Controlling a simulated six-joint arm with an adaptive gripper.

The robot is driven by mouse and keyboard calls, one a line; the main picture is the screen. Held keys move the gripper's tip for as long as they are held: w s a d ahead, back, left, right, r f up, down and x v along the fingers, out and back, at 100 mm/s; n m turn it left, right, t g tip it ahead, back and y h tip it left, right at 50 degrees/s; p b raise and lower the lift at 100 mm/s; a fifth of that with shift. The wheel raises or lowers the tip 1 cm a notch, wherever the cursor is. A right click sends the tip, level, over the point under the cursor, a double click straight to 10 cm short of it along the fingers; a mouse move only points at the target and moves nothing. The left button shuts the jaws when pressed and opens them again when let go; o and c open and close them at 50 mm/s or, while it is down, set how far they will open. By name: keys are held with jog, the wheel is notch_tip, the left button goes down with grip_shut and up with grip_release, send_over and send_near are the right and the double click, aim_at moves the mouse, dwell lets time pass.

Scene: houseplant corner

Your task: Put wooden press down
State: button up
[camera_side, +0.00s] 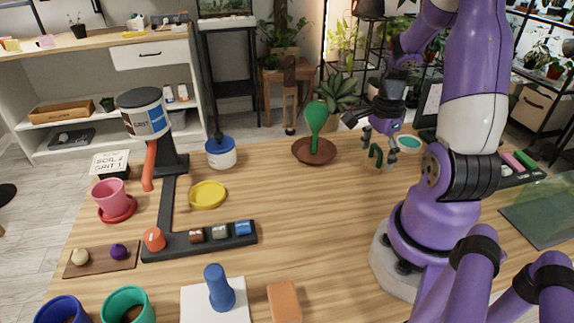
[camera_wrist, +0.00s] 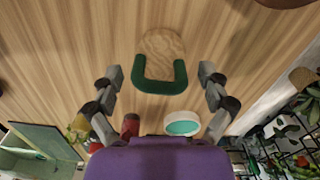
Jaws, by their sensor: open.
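The wooden press shows in the wrist view as a round pale wooden disc (camera_wrist: 162,43) with a green U-shaped handle (camera_wrist: 160,86). It appears to rest on the table. In the side view its green handle (camera_side: 375,153) shows just below my gripper (camera_side: 381,140), and the disc is hard to make out against the wood. In the wrist view my gripper (camera_wrist: 160,76) is open, with one finger on each side of the press and clear gaps between fingers and handle.
A brown saucer (camera_side: 301,156) with a green bulb-shaped tool (camera_side: 316,116) stands left of my gripper. A teal-topped round item (camera_side: 409,142) is close on the right. A blue-and-white pot (camera_side: 220,153) and yellow dish (camera_side: 207,195) are farther left. The middle tabletop is clear.

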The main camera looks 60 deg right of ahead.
aim_at(377, 146)
notch_tip(377, 146, up, 11)
jog(key=shift+r, duration=0.1)
jog(key=w+a+r+n+t, duration=0.2)
jog(key=w+a+n, duration=0.1)
jog(key=a+n, duration=0.7)
jog(key=w+a+r+n+t, duration=0.2)
jog(key=w+a+n+t, duration=0.1)
jog(key=a+n, duration=0.8)
jog(key=n, duration=0.3)
jog(key=shift+w+a+r+n+t, duration=0.2)
jog(key=shift+a+n+t, duration=0.1)
jog(key=shift+n, duration=0.1)
